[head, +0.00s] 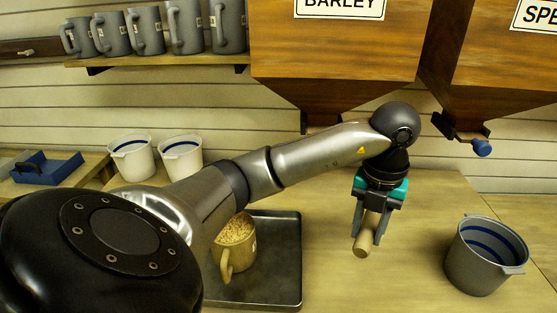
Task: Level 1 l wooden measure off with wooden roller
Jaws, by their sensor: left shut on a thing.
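The wooden measure (226,258) stands upright on a dark tray (285,255), filled with grain that appears heaped. My left arm crosses in front and hides part of the measure and tray. My left gripper (366,232) points down to the right of the tray, shut on the light wooden roller (363,246). The roller is held above the table, apart from the measure; its near end faces me. My right gripper is out of view.
A grey bucket (463,272) with blue lines inside stands at the right. Two white buckets (131,160) stand at the back left beside a blue tray (48,170). Wooden hoppers (345,55) hang above the table (420,205). Several grey jugs (186,28) line a shelf.

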